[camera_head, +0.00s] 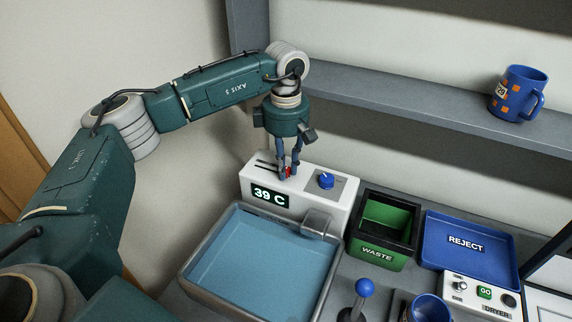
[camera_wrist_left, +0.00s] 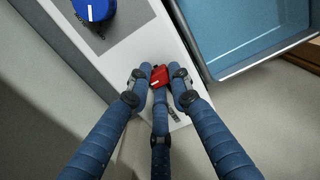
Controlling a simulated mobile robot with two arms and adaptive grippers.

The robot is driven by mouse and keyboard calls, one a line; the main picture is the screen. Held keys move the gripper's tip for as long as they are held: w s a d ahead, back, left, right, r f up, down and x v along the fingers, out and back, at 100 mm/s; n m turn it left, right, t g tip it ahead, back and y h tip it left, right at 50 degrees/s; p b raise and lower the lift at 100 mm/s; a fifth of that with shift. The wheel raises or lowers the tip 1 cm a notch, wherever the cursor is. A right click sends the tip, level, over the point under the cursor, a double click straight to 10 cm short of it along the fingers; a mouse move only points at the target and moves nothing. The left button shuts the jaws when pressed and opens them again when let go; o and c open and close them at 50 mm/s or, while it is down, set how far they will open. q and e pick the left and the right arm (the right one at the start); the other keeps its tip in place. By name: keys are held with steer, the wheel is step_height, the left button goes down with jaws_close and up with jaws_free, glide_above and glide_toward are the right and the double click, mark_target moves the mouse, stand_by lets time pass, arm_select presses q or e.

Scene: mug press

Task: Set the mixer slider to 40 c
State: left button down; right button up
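The white mixer box (camera_head: 338,213) stands behind the sink basin, and its display (camera_head: 269,197) reads 39 C. The red slider knob (camera_head: 289,171) is on top of the box, mostly covered by my fingers in the head view. It shows clearly in the left wrist view (camera_wrist_left: 159,75). My left gripper (camera_head: 288,167) points down at the slider, with its fingertips (camera_wrist_left: 160,87) close around the red knob and seemingly touching its sides. A blue dial (camera_head: 326,181) sits to the right of the slider. My right gripper is not in view.
A grey-rimmed basin (camera_head: 193,284) of blue water lies in front of the mixer. The green waste bin (camera_head: 377,252), blue reject tray (camera_head: 487,269) and dryer panel (camera_head: 482,290) stand to the right. A blue mug (camera_head: 514,96) is on the shelf (camera_head: 420,112) behind.

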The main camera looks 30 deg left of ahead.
mark_target(272, 170)
arm_select(q)
steer(key=shift+a+b, duration=0.5)
steer(key=shift+a, duration=1.6)
steer(key=c, duration=1.6)
jaws_free()
steer(key=shift+d+r, duration=0.1)
steer(key=shift+d, duration=0.05)
steer(key=shift+o, duration=0.2)
step_height(272, 170, up, 12)
